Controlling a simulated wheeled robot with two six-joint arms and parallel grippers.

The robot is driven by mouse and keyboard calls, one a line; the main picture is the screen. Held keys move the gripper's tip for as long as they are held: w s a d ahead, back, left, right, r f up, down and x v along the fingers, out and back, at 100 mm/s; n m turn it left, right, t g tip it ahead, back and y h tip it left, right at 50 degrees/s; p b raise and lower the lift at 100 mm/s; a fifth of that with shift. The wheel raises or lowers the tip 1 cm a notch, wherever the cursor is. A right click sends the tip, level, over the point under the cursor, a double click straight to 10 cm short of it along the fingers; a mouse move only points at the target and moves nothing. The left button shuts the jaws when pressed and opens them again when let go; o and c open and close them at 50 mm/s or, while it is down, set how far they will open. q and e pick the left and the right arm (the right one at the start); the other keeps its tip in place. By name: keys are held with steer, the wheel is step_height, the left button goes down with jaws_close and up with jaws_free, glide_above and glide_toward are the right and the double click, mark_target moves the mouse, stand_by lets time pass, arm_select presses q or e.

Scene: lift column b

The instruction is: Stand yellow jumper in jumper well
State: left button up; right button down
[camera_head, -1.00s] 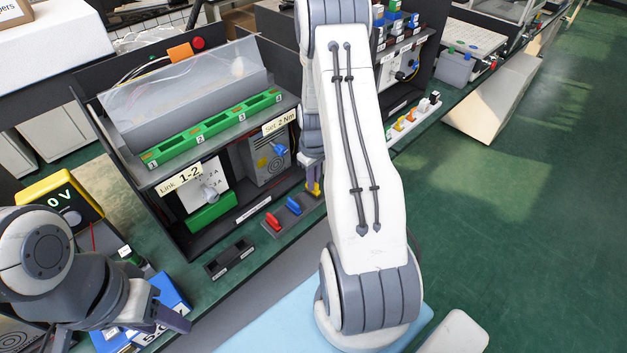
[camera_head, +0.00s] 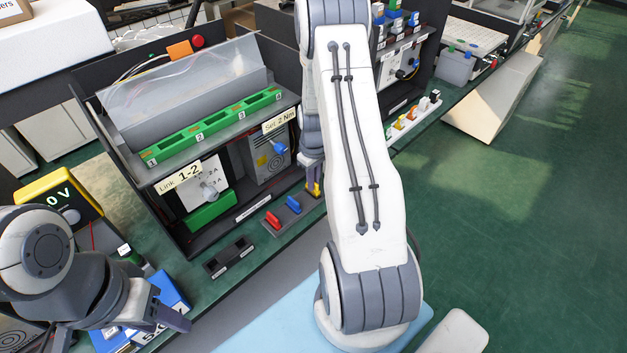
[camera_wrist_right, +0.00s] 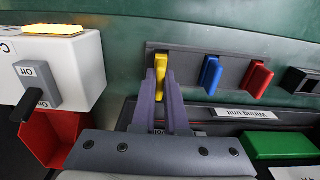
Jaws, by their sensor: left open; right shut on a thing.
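The yellow jumper (camera_wrist_right: 159,70) is upright between the fingertips of my right gripper (camera_wrist_right: 160,84), which is shut on it. It is at the left end of a dark grey strip (camera_wrist_right: 185,61) in the right wrist view; whether its foot is seated there is hidden. In the head view, the yellow jumper (camera_head: 314,190) shows below my right gripper (camera_head: 313,180), at the strip's right end. Blue (camera_head: 294,205) and red (camera_head: 273,219) jumpers stand in the same strip. My left gripper (camera_head: 173,318) is open over a blue box, lower left.
A small black two-slot holder (camera_head: 229,257) lies beside the strip. A cabinet with a green terminal rail (camera_head: 215,125) stands behind. In the right wrist view, a white box with a grey switch (camera_wrist_right: 38,82) stands close on the left. My right arm blocks the middle of the head view.

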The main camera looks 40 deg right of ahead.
steer(key=shift+f+b, duration=0.65)
steer(key=shift+f, duration=0.4)
steer(key=c, duration=0.9)
jaws_free()
steer(key=shift+r, duration=0.1)
steer(key=shift+o, duration=0.2)
step_height(320, 180, up, 10)
steer(key=shift+r, duration=0.2)
